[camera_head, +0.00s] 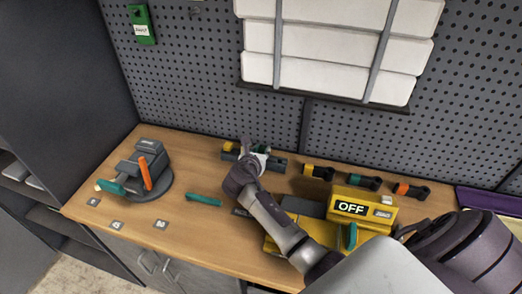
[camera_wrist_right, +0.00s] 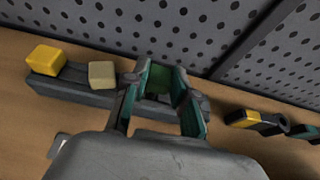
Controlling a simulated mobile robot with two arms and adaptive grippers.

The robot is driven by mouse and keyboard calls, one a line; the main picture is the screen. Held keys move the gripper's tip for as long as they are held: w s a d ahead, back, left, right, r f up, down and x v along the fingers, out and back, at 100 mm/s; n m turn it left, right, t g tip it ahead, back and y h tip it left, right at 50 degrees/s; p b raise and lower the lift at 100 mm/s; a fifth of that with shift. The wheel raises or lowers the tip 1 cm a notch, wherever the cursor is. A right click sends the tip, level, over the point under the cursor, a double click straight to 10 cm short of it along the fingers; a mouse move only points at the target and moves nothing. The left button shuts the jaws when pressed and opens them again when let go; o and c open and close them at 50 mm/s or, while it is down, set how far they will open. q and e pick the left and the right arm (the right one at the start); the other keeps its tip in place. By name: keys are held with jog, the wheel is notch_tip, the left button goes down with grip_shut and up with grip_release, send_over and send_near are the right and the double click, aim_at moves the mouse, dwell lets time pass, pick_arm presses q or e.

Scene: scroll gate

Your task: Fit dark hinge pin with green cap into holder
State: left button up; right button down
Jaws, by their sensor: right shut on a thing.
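The holder is a long dark grey block (camera_head: 279,164) on the wooden bench near the pegboard; it also shows in the right wrist view (camera_wrist_right: 68,88). A yellow cap (camera_wrist_right: 46,59) and a beige cap (camera_wrist_right: 102,75) stand on its left part. My right gripper (camera_head: 258,152) is over the holder's middle-right part. In the right wrist view its teal-lined fingers (camera_wrist_right: 164,85) are shut on the dark hinge pin with the green cap (camera_wrist_right: 157,80). The pin's dark shaft is hidden, so I cannot tell how deep it sits. My left gripper is out of view.
A grey fixture (camera_head: 150,168) with an orange lever stands at left. A teal bar (camera_head: 204,199) lies on the bench. A yellow machine reading OFF (camera_head: 362,209) stands right of my forearm. Dark pieces with yellow (camera_head: 318,172), teal (camera_head: 363,181) and orange (camera_head: 410,190) parts lie behind it.

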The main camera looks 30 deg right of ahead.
jog(key=c, duration=0.8)
grip_release()
jog(key=shift+c, duration=0.2)
